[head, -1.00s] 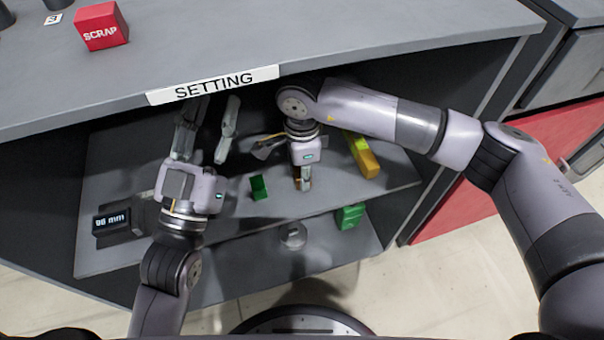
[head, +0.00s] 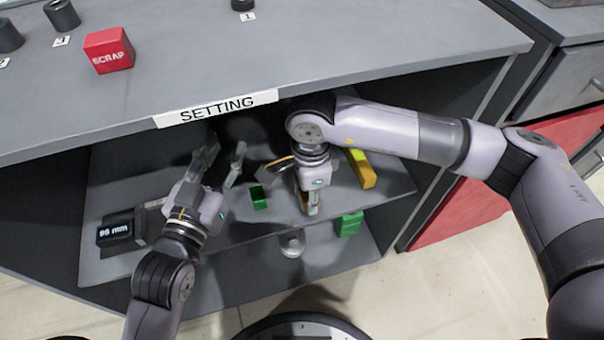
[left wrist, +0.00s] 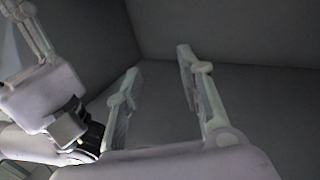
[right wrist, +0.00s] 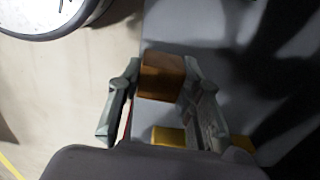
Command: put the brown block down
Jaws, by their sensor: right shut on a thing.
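My right gripper (head: 311,206) points down over the front part of the upper shelf, shut on the brown block (right wrist: 162,76). In the right wrist view the block sits between the two fingers (right wrist: 160,105). In the head view only a small brownish piece of it (head: 304,200) shows beside a finger. I cannot tell whether it touches the shelf. My left gripper (head: 221,166) is inside the cabinet, to the left, with its fingers apart and nothing between them; the left wrist view (left wrist: 158,95) shows the same.
The shelf (head: 240,228) carries a green open box (head: 259,198), a yellow block (head: 361,169) and a caliper-like display (head: 115,230). Another green piece (head: 349,223) and a grey round part (head: 292,244) are lower down. The cabinet top with the SETTING label (head: 216,108) overhangs. A red SCRAP block (head: 108,50) stands on top.

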